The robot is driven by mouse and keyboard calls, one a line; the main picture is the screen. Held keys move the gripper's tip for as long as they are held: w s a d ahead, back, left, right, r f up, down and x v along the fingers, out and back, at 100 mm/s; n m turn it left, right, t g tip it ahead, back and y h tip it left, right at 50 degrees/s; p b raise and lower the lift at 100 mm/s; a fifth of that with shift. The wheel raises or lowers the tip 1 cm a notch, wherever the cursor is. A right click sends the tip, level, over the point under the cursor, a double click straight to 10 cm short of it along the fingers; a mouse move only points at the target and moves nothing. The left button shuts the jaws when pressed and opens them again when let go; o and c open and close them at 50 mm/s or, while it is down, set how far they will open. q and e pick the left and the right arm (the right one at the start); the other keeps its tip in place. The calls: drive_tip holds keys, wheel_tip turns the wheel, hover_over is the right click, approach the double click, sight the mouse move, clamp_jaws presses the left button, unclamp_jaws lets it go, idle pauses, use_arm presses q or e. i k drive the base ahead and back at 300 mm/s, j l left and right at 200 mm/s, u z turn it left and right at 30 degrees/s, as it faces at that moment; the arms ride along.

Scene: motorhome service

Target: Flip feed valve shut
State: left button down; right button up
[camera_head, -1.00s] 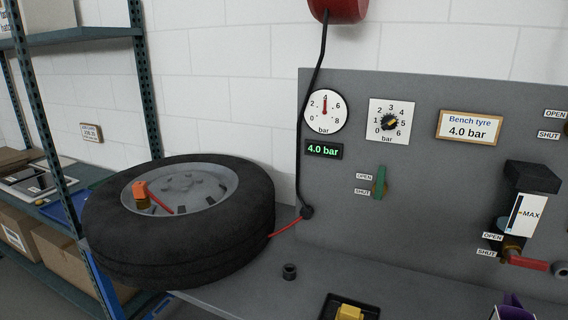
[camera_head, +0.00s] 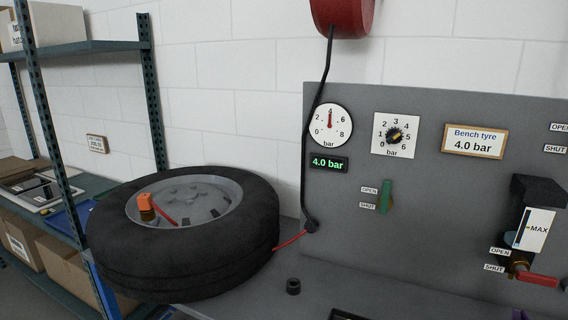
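A valve with a green lever (camera_head: 386,196) is on the grey panel, below the dials. Its lever stands upright beside an OPEN label (camera_head: 370,190) and, lower, a SHUT label (camera_head: 368,206). Another valve with a red lever (camera_head: 538,280) sits at the lower right, under a level gauge marked MAX (camera_head: 533,229). Its red lever points right, nearly level, and it has its own OPEN and SHUT labels. No visible label names either one the feed valve. Neither of my grippers is in view.
A tyre (camera_head: 185,250) lies on the bench at left, with an orange piece (camera_head: 146,201) and red hose on it. The round gauge (camera_head: 330,125) and display read 4.0 bar. A small black cap (camera_head: 293,286) stands on the bench. Shelving (camera_head: 90,47) stands at left.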

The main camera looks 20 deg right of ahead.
sight(385, 194)
drive_tip(key=z, duration=1.3)
